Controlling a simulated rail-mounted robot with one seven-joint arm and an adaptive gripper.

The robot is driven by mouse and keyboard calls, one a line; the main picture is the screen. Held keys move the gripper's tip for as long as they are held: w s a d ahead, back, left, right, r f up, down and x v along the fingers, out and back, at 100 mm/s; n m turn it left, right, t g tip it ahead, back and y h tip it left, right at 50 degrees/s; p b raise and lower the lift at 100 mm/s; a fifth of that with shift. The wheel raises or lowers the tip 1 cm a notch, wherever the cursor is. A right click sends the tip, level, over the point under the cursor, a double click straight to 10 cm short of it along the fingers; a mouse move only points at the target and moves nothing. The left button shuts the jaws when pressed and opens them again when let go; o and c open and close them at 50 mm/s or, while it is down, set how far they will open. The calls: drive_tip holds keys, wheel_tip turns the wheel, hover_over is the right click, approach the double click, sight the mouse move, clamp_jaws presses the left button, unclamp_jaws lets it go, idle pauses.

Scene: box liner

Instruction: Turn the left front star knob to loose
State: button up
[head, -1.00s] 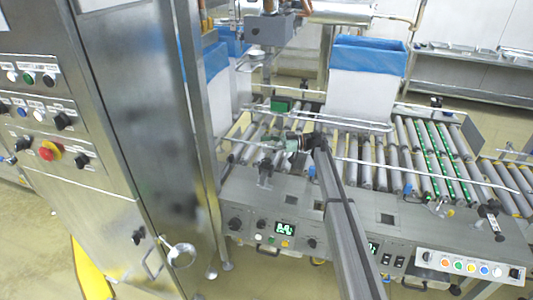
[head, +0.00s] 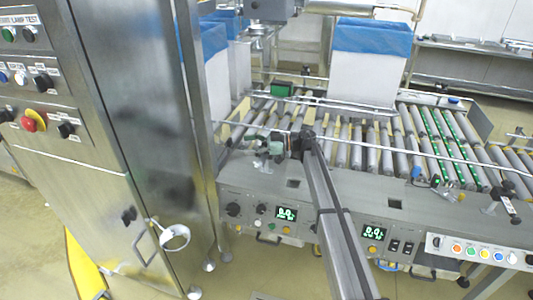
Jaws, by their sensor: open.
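My gripper (head: 262,146) is at the left front of the roller conveyor (head: 349,188), at the end of my arm reaching in from the bottom. It points left and is open, with nothing seen between its fingers. A dark clamp post (head: 263,162) stands at the conveyor's left front, right under and behind the gripper. The left front star knob is not clearly seen; the gripper overlaps that spot. I cannot tell whether the fingers are around the knob or touching it.
A steel cabinet (head: 150,120) with a protruding handle stands close on the left. A guide rail (head: 400,152) crosses above the rollers. A white box with a blue liner (head: 372,70) stands at the back. Control panels with displays (head: 374,233) line the front.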

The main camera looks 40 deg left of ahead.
drive_tip(key=s+d+f+n+t+y+b, duration=0.2)
drive_tip(key=s+f+n+t+b, duration=0.15)
drive_tip(key=s+t+b, duration=0.2)
drive_tip(key=n+t+b, duration=0.5)
drive_tip(key=n+t, duration=1.1)
approach(266, 144)
drive_tip(key=x, duration=1.2)
drive_tip(key=shift+w+d+b, duration=0.15)
drive_tip(key=shift+w+b, duration=0.2)
drive_tip(key=shift+w, duration=0.05)
drive_tip(key=shift+c, duration=0.3)
drive_tip(key=c, duration=1.1)
